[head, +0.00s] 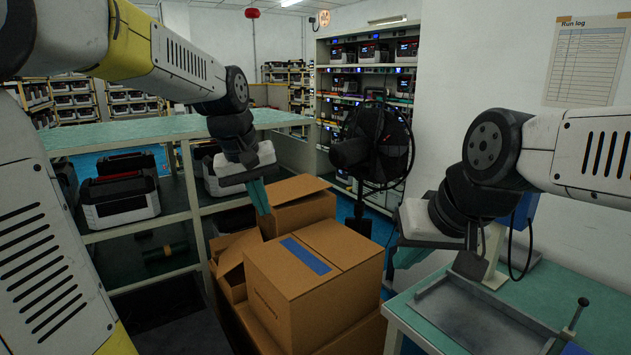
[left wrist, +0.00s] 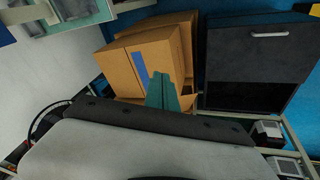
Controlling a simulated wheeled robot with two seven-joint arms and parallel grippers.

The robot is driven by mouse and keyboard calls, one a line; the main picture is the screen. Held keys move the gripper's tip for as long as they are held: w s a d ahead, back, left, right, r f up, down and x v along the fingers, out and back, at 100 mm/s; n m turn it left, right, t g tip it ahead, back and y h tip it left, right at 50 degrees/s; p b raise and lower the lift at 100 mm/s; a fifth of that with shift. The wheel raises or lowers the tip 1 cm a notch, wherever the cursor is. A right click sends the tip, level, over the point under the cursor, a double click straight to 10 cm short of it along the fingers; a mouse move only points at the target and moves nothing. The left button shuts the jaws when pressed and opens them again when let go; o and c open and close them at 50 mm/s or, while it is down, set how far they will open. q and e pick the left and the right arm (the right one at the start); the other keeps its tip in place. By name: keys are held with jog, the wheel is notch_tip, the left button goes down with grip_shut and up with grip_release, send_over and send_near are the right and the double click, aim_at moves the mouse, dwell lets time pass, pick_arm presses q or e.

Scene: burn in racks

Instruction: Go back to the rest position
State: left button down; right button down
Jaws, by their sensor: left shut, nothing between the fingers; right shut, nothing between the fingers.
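My left gripper (head: 260,197) hangs from the left arm over the cardboard boxes (head: 315,280), its teal fingers shut and empty, pointing down. In the left wrist view its closed teal fingers (left wrist: 163,92) show in front of a box (left wrist: 145,65) with a blue label. I cannot tell whether they touch a box. My right gripper (head: 402,262) is at the right, beside the teal-topped bench (head: 470,318). It is shut and empty, with its fingers only partly visible.
A shelf unit (head: 165,228) with grey and black devices stands at the left. A black fan (head: 378,145) stands behind the boxes, before a rack of devices (head: 365,65). A metal tray (head: 480,318) with a lever lies on the bench, close below my right arm.

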pick_arm(q)
jog(key=s+a+m+t, duration=0.1)
jog(key=s, duration=0.7)
jog(key=s+a+f+m+t, duration=0.1)
jog(key=s+a+m, duration=0.1)
jog(key=s, duration=0.6)
jog(key=shift+s+f+t, duration=0.25)
jog(key=shift+s+t, duration=0.15)
